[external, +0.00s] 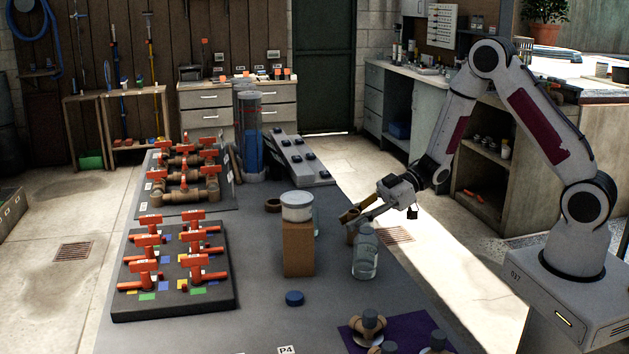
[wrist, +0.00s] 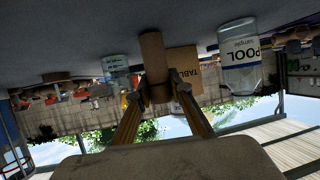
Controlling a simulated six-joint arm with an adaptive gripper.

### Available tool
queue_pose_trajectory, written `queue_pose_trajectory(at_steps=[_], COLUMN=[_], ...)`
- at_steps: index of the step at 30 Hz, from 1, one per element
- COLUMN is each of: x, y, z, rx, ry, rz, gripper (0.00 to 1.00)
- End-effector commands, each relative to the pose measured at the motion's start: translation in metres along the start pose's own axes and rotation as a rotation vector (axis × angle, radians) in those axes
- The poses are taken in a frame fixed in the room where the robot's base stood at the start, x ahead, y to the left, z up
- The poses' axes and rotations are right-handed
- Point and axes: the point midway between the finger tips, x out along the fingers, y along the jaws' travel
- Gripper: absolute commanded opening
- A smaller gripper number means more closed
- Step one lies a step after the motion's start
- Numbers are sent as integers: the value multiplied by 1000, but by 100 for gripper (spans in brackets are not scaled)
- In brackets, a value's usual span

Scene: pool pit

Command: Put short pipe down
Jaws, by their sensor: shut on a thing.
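The short pipe (wrist: 153,66) is a brown cylinder, held upright between my two fingertips in the wrist view, which is upside down. My gripper (external: 351,218) is shut on it. In the external view the pipe (external: 352,235) is small and partly hidden by the fingers and the clear bottle in front. It is low over the grey table (external: 330,325); I cannot tell whether its lower end touches the surface.
A clear bottle labelled POOL (external: 365,257) stands close by, also in the wrist view (wrist: 239,60). A cardboard box (external: 298,250) bears a white tub (external: 297,207). A blue cap (external: 294,298) lies in front. A brown ring (external: 273,205) lies behind. The front middle is mostly clear.

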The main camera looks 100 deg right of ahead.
Motion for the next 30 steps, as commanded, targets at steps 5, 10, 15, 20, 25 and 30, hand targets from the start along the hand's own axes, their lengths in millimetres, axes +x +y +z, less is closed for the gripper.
queue_pose_trajectory(at_steps=[5,10,15,20,25,30], x=[1,1,2,2,2,2], y=[0,0,0,0,0,0], z=[2,2,5,5,5,4], rx=[0,0,1,0,0,0], ry=[0,0,0,0,0,0], rz=[0,0,0,0,0,0], gripper=[0,0,0,37,37,37])
